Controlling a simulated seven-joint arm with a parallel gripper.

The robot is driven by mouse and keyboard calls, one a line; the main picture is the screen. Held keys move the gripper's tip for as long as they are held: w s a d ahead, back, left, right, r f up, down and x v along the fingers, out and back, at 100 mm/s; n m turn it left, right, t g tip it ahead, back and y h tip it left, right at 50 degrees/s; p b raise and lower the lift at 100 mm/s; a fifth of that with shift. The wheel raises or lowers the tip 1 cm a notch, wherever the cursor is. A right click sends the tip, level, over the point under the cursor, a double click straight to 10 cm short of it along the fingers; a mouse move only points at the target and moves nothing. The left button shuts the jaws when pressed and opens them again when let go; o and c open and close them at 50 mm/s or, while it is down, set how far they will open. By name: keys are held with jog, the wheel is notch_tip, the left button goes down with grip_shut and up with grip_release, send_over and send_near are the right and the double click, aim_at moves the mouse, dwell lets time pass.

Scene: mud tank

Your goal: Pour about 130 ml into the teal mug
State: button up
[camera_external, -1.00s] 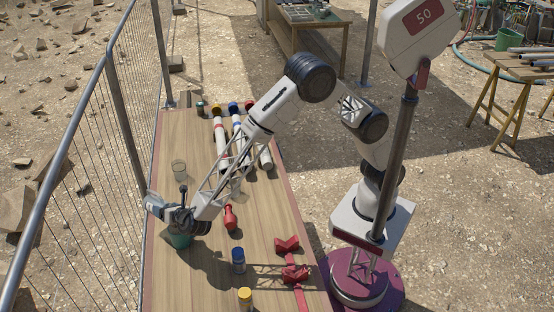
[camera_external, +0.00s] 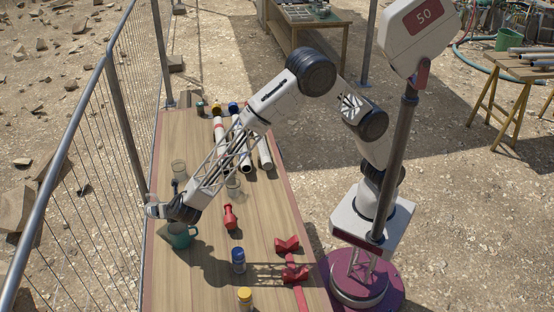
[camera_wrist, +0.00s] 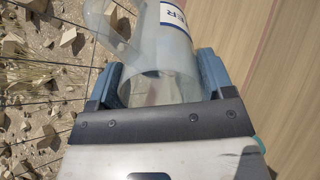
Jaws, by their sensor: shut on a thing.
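The teal mug (camera_external: 183,237) stands upright on the wooden table, just below my wrist in the external view. A small teal sliver at the right edge of the wrist view (camera_wrist: 260,143) may be its rim. My gripper (camera_wrist: 157,82) is shut on a translucent jug (camera_wrist: 165,55) with a white label showing "ER". The blue fingers lie on either side of it. In the external view, the jug end (camera_external: 154,210) is near the table's left edge, up and left of the mug, and appears tilted. How much liquid is in the jug or mug I cannot tell.
Clear glasses (camera_external: 179,168) and (camera_external: 232,186) stand farther back. A red object (camera_external: 230,216), blue-capped bottle (camera_external: 238,261), yellow-capped bottle (camera_external: 245,298) and red brackets (camera_external: 286,245) lie right and front. White pipes (camera_external: 242,150) lie behind. A wire fence (camera_external: 110,165) borders the left.

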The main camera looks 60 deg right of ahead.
jog(key=shift+w+f+g, duration=0.3)
jog(key=shift+f+g, duration=0.1)
jog(key=shift+g, duration=0.7)
dwell(0.5)
jog(key=shift+w+r+g, duration=0.1)
jog(key=shift+w+g, duration=0.3)
jog(key=shift+g, duration=0.4)
jog(key=shift+w+d+r+g, duration=0.15)
jog(key=shift+w+r+g, duration=0.1)
jog(key=shift+w+g, duration=0.65)
jog(key=shift+w+r+g+y, duration=0.1)
jog(key=shift+w+g+y, duration=0.2)
jog(key=shift+w+g, duration=0.65)
jog(key=shift+w+d+f+g, duration=0.1)
jog(key=shift+w+f+g, duration=0.05)
jog(key=shift+w+g, duration=0.65)
jog(key=shift+w+d+f+g, duration=0.1)
jog(key=shift+w+g, duration=0.4)
jog(key=shift+g, duration=0.55)
